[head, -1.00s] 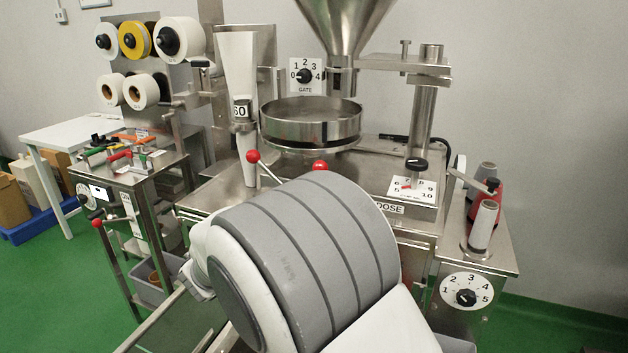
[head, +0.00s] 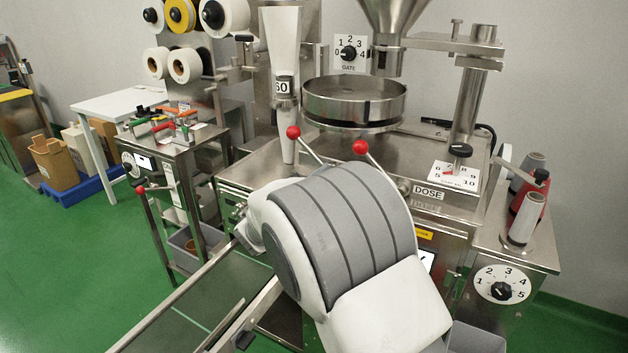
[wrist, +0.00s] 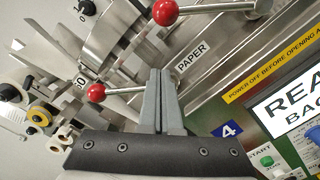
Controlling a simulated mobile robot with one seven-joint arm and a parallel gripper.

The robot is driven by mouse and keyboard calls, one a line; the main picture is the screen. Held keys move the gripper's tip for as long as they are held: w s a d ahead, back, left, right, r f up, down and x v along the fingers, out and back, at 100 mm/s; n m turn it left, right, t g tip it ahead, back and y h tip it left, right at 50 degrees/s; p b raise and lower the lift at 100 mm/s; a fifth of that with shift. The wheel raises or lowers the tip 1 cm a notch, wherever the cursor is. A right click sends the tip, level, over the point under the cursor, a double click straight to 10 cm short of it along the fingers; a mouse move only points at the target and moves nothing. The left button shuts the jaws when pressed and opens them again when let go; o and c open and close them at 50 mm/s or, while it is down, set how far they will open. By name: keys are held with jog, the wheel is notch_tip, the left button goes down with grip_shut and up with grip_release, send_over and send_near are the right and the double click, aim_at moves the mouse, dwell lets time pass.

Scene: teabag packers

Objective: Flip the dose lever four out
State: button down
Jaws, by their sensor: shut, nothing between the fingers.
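Two levers with red ball knobs stand on the front of the machine top. The right one, the dose lever (head: 360,147), runs down-right to a pivot left of the DOSE label (head: 428,192); its ball also shows at the top of the wrist view (wrist: 165,12). The left lever (head: 293,132) also shows in the wrist view (wrist: 96,92), its rod running behind my fingers. My gripper (wrist: 161,75) is shut and empty, below the dose lever's rod in the wrist view and apart from its ball. In the head view my arm hides the gripper.
A PAPER label (wrist: 193,56) lies beside my fingertips. A blue plate marked 4 (wrist: 227,130) and a lit screen (wrist: 295,108) are at the right of the wrist view. The round pan (head: 353,103) stands behind the levers, the dial plate (head: 455,175) to their right.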

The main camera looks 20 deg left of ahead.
jog(key=w+d+r, duration=0.1)
jog(key=w+d, duration=0.1)
jog(key=w+d+r, duration=0.1)
jog(key=w, duration=0.1)
jog(key=shift+d+r, duration=0.3)
dwell(0.4)
